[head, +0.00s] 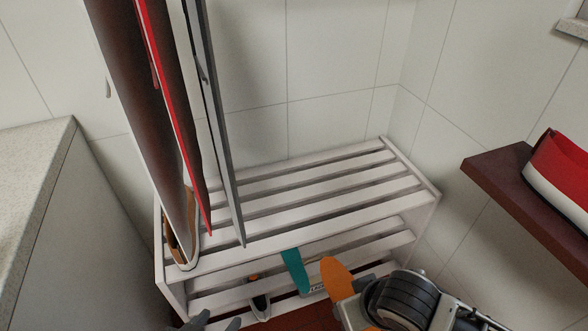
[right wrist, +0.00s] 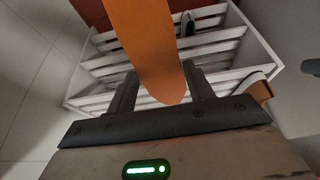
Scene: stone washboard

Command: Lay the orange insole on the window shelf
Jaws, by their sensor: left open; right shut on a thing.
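The orange insole (head: 337,276) is in my right gripper, in front of the slatted rack. In the right wrist view the insole (right wrist: 147,45) passes between the two fingers of my right gripper (right wrist: 163,78), which is shut on it. My left gripper (head: 217,322) is at the bottom edge of the head view, partly cut off, open and empty. A pale ledge (head: 573,28) shows at the top right corner, and a dark red shelf (head: 500,175) is on the right wall. I cannot tell which is the window shelf.
A white slatted rack (head: 320,190) stands against the tiled wall, its top mostly bare. A brown shoe (head: 181,250) is at its left end; hanging red and grey items are above. A teal insole (head: 295,270) is at its front. A red shoe (head: 560,175) stands on the dark red shelf.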

